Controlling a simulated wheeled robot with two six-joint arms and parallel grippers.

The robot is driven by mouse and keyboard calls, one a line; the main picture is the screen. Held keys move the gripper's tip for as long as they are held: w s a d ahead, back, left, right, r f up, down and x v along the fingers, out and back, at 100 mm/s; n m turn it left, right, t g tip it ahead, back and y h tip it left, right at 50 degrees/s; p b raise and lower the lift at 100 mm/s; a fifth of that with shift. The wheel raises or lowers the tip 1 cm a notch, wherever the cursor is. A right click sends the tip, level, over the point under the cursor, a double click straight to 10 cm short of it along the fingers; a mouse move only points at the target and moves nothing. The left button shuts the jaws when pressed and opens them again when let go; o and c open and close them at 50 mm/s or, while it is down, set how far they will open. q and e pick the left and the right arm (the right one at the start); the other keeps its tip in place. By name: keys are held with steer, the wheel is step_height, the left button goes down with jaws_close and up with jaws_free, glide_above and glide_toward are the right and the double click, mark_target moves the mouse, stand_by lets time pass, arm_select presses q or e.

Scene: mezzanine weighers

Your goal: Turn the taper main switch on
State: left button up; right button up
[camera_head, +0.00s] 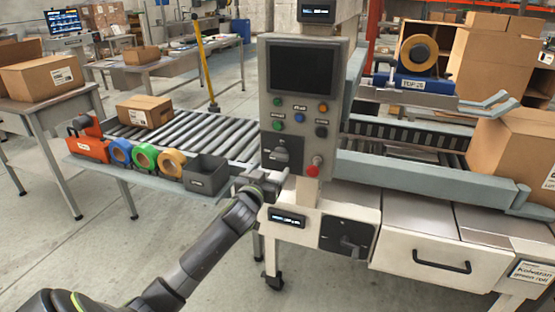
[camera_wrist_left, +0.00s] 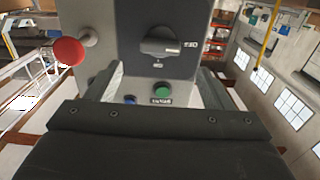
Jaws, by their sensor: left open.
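A dark rotary switch (camera_head: 281,153) sits on a black plate low on the grey control panel (camera_head: 304,45). Its handle lies about level; it also shows in the left wrist view (camera_wrist_left: 160,47), which looks upside down. A second black rotary switch (camera_head: 347,241) is on the white cabinet below. My left gripper (camera_head: 277,178) is just below the upper switch. In the left wrist view its open, empty fingers (camera_wrist_left: 160,72) stand apart on either side of the switch's line; contact cannot be seen. My right gripper is not in view.
A red mushroom button (camera_head: 313,170) is close to the upper switch. A green button (camera_wrist_left: 163,90) and a blue one show between the fingers. A shelf with tape rolls (camera_head: 145,157) and a dark bin (camera_head: 207,173) is left of my gripper.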

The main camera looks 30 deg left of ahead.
mark_target(278, 158)
arm_select(q)
steer(key=x, duration=0.7)
steer(key=shift+w, duration=0.2)
steer(key=c, duration=1)
